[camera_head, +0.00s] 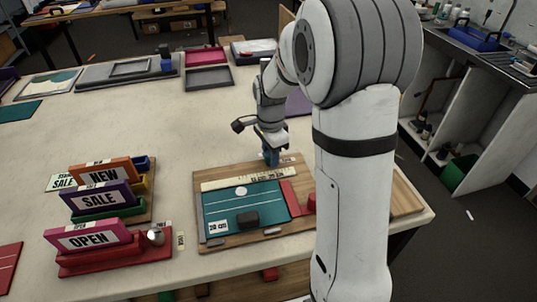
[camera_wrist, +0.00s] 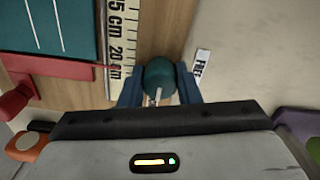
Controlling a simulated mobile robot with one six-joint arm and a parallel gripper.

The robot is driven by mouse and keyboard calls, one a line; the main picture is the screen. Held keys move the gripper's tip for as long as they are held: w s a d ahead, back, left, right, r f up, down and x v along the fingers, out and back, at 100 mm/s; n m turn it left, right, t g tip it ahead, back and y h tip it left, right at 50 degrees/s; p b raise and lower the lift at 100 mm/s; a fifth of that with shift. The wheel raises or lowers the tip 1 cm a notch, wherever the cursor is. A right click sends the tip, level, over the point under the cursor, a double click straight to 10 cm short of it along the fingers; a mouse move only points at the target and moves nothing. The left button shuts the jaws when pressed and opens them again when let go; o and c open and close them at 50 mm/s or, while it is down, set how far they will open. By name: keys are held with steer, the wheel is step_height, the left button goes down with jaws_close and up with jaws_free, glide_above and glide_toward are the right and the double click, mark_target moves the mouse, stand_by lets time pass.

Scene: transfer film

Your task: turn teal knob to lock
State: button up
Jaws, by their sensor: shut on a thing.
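The teal knob (camera_wrist: 159,76) sits on the wooden board (camera_head: 198,187), between the fingers of my gripper (camera_wrist: 158,92) in the wrist view. My gripper is shut on it, one blue finger on each side. A pale pointer mark or small metal piece shows on the knob's near side. In the head view my gripper (camera_head: 271,157) reaches down to the board's back edge, and the knob is mostly hidden there. A white label reading FREE (camera_wrist: 202,63) lies to the right of the knob in the wrist view. No LOCK label can be made out.
A cream ruler (camera_head: 235,180) lies beside the knob. A teal panel (camera_head: 225,205) with a dark block (camera_head: 247,219) and a red strip (camera_head: 290,199) are on the board. Sign stands NEW, SALE and OPEN (camera_head: 88,238) stand left. The table's middle is clear.

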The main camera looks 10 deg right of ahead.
steer(key=o, duration=1)
steer(key=shift+r, duration=0.1)
step_height(320, 180, up, 8)
steer(key=shift+f, duration=0.2)
